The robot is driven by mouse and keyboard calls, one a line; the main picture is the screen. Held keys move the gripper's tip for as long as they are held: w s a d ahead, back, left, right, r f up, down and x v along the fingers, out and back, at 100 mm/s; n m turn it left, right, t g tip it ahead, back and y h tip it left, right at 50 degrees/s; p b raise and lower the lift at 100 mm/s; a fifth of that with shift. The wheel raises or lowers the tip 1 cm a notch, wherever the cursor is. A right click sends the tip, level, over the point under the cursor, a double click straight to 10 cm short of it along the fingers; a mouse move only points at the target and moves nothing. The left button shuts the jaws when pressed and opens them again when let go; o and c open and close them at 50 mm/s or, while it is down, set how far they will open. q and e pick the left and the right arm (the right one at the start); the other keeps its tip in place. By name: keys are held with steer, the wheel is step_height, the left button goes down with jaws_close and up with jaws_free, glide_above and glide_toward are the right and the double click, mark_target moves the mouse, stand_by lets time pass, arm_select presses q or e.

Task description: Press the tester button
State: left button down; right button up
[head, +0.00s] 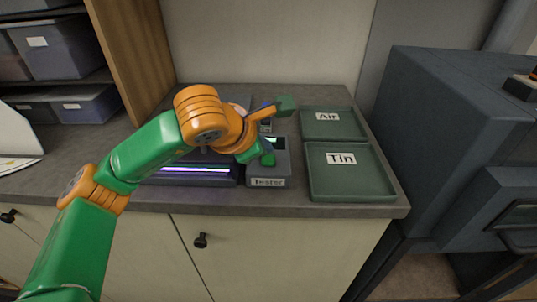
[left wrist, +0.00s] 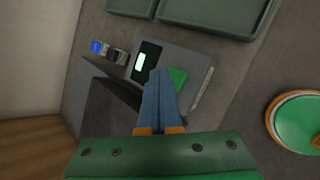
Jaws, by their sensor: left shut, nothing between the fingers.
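The grey tester (head: 283,168) stands on the counter, with a "Tester" label on its front and a small lit screen. In the left wrist view the tester (left wrist: 198,70) shows its lit screen (left wrist: 140,62) and a green button (left wrist: 178,78). My left gripper (left wrist: 158,76) is shut and empty. Its fingertips appear right beside the button and overlap its edge in that view; I cannot tell whether they touch it. In the head view my left arm reaches over the tester and its wrist hides part of it. My right gripper is not in view.
Two green trays, labelled "Air" (head: 350,118) and "Tin" (head: 375,183), lie right of the tester. A dark device with a glowing violet strip (head: 195,170) is left of it. A large dark-blue machine (head: 432,120) stands at the right. The counter's front left is clear.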

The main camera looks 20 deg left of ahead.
mark_target(265, 161)
arm_select(q)
step_height(265, 161, up, 5)
steer(key=p, duration=0.3)
steer(key=shift+r, duration=0.1)
stand_by(0.3)
stand_by(0.5)
